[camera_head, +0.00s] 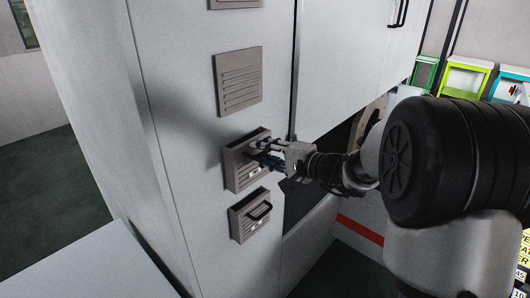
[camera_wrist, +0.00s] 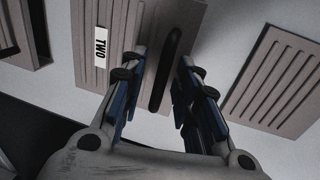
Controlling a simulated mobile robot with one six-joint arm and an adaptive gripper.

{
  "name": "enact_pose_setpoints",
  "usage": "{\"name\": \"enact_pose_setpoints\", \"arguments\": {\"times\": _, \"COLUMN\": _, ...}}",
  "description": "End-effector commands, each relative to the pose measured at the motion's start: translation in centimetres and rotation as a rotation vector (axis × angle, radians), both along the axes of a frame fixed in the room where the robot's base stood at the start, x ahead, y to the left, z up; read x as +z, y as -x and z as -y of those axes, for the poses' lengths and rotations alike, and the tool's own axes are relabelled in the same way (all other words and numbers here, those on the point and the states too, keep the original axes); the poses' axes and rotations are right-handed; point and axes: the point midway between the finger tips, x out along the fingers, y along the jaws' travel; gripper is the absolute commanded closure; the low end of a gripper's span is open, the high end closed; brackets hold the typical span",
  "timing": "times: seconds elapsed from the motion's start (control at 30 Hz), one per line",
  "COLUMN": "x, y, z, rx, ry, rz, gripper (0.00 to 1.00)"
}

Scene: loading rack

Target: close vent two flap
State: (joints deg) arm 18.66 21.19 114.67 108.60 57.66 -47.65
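The vent two flap (camera_wrist: 127,28) is a grey-brown slatted panel with a white TWO label (camera_wrist: 101,47) and a black bar handle (camera_wrist: 165,70). In the head view, vent two (camera_head: 233,172) is on the white cabinet front, and its flap appears to lean out at the top. My gripper (camera_head: 264,152) is in front of it and hides part of the panel. In the wrist view, my gripper (camera_wrist: 160,75) is open, with one finger on each side of the handle. A gap shows on both sides; whether a fingertip touches the flap is unclear.
A plain slatted vent (camera_head: 238,82) is above vent two. Another vent with a black handle (camera_head: 250,213) is below it and also appears tilted out. The white cabinet (camera_head: 185,95) surrounds them. Coloured bins (camera_head: 465,78) stand at the right, behind my arm.

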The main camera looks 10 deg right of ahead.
Motion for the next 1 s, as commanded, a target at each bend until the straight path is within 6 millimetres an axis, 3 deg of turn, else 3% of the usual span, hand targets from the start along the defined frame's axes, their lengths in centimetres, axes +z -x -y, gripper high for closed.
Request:
{"name": "enact_pose_setpoints", "arguments": {"times": 0.33, "x": 0.3, "y": 0.8, "z": 0.7, "rx": -0.002, "ry": 0.001, "rz": 0.002, "gripper": 0.71}}
{"name": "enact_pose_setpoints", "arguments": {"times": 0.8, "x": 2.0, "y": 8.0, "z": 6.0, "rx": -0.004, "ry": 0.001, "rz": 0.001, "gripper": 0.71}}
{"name": "enact_pose_setpoints", "arguments": {"times": 1.0, "x": 2.4, "y": 9.4, "z": 6.9, "rx": -0.001, "ry": 0.000, "rz": 0.000, "gripper": 0.71}}
